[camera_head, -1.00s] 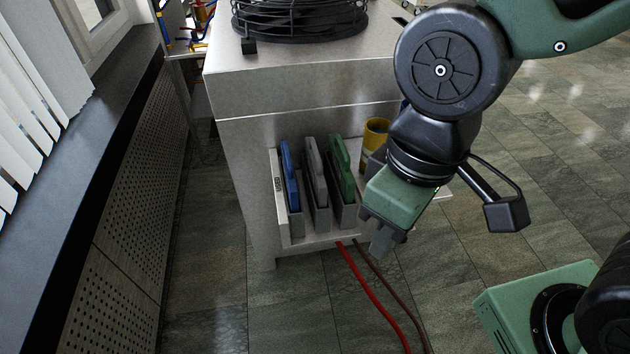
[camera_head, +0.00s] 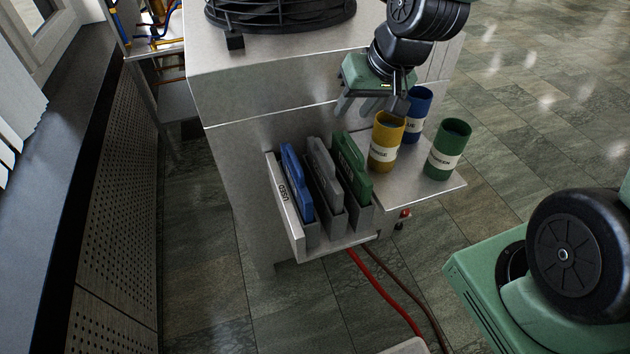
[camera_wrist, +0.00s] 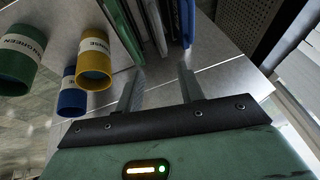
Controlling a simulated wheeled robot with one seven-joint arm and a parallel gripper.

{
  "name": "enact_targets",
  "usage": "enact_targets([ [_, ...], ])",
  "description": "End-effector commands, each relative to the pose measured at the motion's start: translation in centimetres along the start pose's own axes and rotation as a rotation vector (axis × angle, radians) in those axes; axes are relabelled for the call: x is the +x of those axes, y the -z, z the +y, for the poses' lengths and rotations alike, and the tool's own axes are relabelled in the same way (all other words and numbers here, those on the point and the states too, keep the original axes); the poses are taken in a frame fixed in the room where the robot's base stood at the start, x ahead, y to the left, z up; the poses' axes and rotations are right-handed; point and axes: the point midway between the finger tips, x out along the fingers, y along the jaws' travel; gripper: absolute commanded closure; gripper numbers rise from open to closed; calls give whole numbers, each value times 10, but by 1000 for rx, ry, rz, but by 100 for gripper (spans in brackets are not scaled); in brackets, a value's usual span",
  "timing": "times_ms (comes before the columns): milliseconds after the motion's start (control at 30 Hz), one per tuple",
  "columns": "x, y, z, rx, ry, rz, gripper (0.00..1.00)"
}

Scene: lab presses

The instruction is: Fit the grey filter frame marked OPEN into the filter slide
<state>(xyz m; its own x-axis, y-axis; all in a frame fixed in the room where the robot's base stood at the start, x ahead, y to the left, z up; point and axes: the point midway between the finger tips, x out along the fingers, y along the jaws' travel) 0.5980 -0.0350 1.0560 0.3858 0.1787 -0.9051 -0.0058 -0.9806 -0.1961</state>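The grey filter frame (camera_head: 324,172) stands upright in a rack (camera_head: 288,208) labelled USED, between a blue frame (camera_head: 296,180) and a green frame (camera_head: 352,165). No OPEN mark is readable on it. The frames also show at the top of the wrist view, with the grey one (camera_wrist: 156,25) between green and blue. My gripper (camera_head: 371,108) is above and behind the rack, near the cabinet's front face. Its two fingers (camera_wrist: 160,88) are apart with nothing between them. I cannot make out the filter slide in either view.
Yellow (camera_head: 386,142), blue (camera_head: 418,112) and green (camera_head: 447,150) labelled cups stand on a side shelf (camera_head: 425,195) right of the rack. A fan grille (camera_head: 280,12) sits on the cabinet (camera_head: 260,70). Red and brown hoses (camera_head: 385,290) run below. A perforated panel (camera_head: 115,215) is at left.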

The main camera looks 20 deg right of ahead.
Motion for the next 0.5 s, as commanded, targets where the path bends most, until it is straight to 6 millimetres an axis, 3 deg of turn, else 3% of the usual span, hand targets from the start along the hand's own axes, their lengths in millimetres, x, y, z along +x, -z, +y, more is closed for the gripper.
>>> enact_targets([
  [500,86,-2,-2,-4,1,-8,62],
])
